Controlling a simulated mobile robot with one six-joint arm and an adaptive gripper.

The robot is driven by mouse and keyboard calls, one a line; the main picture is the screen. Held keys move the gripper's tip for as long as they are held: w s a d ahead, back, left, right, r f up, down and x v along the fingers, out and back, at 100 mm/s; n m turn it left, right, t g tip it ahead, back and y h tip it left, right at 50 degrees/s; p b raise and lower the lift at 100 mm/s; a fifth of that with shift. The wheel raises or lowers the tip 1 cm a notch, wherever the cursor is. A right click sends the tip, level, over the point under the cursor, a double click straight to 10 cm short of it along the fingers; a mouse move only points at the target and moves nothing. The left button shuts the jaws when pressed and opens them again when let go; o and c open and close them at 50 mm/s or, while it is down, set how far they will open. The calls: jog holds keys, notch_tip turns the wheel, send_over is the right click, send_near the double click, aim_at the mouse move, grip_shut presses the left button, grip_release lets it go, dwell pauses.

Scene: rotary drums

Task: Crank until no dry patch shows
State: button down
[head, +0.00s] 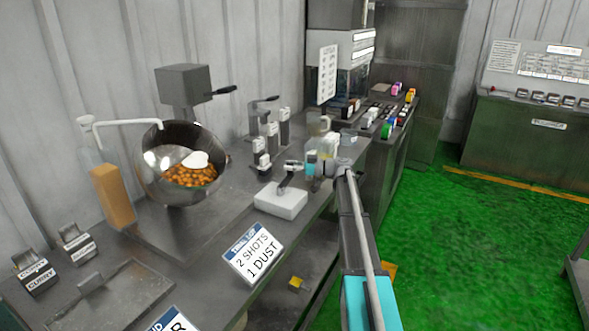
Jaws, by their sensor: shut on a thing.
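A shiny steel drum (155,187) is tilted with its mouth open toward me. Orange-brown pieces (190,177) lie in it, and a pale white patch (195,159) shows above them. A grey box (182,84) stands behind the drum, with a black handle (222,90) on its right side. My gripper (293,167) is well to the right of the drum, above a white block (281,201). It is shut on a small dark lever (287,180) that seems to rise from the block. The fingertips are too small to show the contact clearly.
An orange-filled bottle (113,195) with a white spout stands left of the drum. Labelled holders (31,272) and a flat tray (118,296) are at the front left. A sign (252,255) reads "2 shots 1 dust". Several small labelled levers (262,162) stand behind the block. Green floor (480,240) is open to the right.

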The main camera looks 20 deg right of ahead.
jog(key=shift+x, duration=1.2)
jog(key=shift+c, duration=2)
grip_release()
jog(key=shift+d, duration=0.1)
jog(key=v, duration=1.1)
jog(key=shift+s+d, duration=0.15)
jog(key=shift+d, duration=0.25)
